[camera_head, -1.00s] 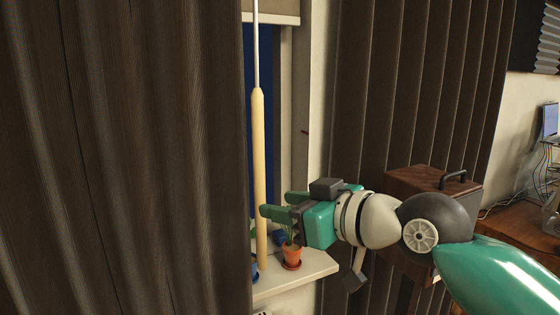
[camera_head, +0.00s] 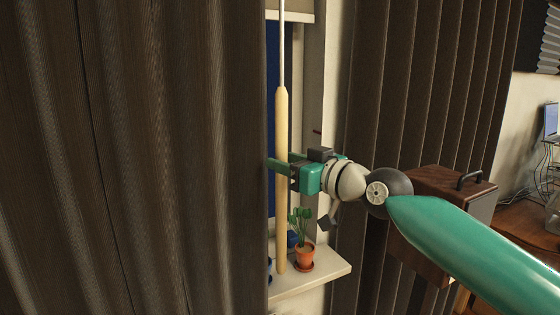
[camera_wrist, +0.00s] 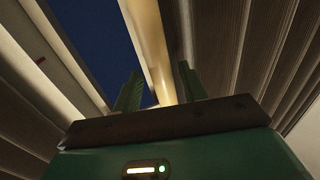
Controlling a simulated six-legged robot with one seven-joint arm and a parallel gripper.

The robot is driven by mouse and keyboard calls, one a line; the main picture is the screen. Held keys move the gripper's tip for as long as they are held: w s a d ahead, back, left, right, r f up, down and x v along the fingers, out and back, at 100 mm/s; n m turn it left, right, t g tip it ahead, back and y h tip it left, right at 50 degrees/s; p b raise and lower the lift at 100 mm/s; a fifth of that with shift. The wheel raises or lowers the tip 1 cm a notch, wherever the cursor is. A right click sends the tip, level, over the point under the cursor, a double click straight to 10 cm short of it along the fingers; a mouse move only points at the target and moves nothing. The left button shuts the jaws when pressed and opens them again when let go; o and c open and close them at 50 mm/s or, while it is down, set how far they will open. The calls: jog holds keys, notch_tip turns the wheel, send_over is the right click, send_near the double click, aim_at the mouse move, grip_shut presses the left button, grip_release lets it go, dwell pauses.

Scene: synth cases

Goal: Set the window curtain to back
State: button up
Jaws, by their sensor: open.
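The dark brown window curtain hangs as a left panel (camera_head: 130,150) and a right panel (camera_head: 415,90), with a gap between them where part of the window (camera_head: 272,60) shows. A pale wooden wand (camera_head: 282,220) hangs upright on a thin rod in the gap, close to the left panel's edge. My gripper (camera_head: 279,164) is at the wand's middle height with its fingers open, one on either side of it. In the wrist view the wand (camera_wrist: 150,45) runs between the two green fingers (camera_wrist: 158,92). I cannot tell whether either finger touches it.
A potted plant (camera_head: 304,256) stands on the white windowsill (camera_head: 325,277) below my gripper. A brown case with a handle (camera_head: 435,190) is at the right, behind my arm. A desk (camera_head: 530,222) stands at the far right.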

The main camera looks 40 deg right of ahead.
jog(key=shift+w+a, duration=0.1)
jog(key=shift+w, duration=0.7)
grip_shut()
jog(key=shift+a, duration=0.1)
